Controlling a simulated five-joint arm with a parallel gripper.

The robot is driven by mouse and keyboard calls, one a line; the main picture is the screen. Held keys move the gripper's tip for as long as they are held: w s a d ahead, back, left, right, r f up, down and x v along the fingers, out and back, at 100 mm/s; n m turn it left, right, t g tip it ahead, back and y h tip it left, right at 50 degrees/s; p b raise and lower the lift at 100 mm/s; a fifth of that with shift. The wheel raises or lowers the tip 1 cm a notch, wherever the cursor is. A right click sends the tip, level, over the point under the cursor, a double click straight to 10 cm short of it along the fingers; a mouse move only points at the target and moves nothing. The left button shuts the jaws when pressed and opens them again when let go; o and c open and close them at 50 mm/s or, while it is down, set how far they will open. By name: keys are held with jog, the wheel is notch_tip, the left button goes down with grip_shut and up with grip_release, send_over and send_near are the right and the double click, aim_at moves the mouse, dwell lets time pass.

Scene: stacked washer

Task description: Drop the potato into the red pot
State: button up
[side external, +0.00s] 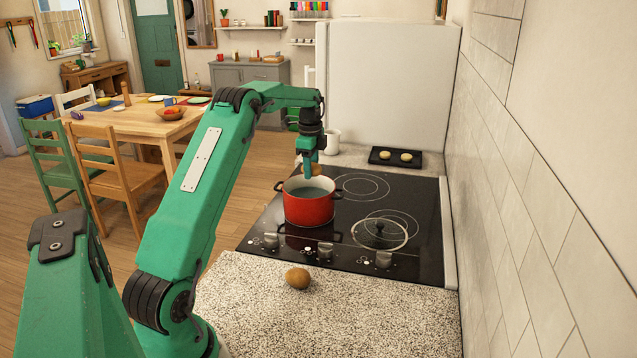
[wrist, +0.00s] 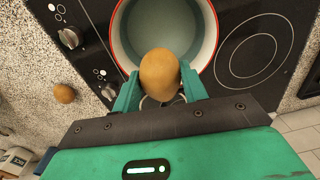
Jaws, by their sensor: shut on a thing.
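My gripper (side external: 308,168) is shut on a brown potato (wrist: 160,74), held between its two green fingers. The potato also shows partly behind the fingers in the side view (side external: 317,170). The red pot (side external: 308,207) stands open on the black cooktop and its inside looks pale grey-blue. In the wrist view the pot (wrist: 115,38) is at the top, and the potato overlaps its near rim. In the side view the gripper is above the pot, toward its far rim. How far the potato is over the opening is hard to tell.
A second brown, potato-like item (side external: 298,278) lies on the speckled counter (side external: 360,310) in front. A glass lid (side external: 380,233) lies on the cooktop (side external: 420,200) right of the pot. A dark tray (side external: 395,158) with two pale round items and a white mug (side external: 332,141) stand behind.

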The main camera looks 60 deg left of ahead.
jog(key=shift+f, duration=2.6)
jog(key=o, duration=1.1)
jog(key=shift+s+d+r, duration=0.1)
jog(key=shift+d+r, duration=0.05)
jog(key=shift+r, duration=3.7)
jog(key=shift+r, duration=0.1)
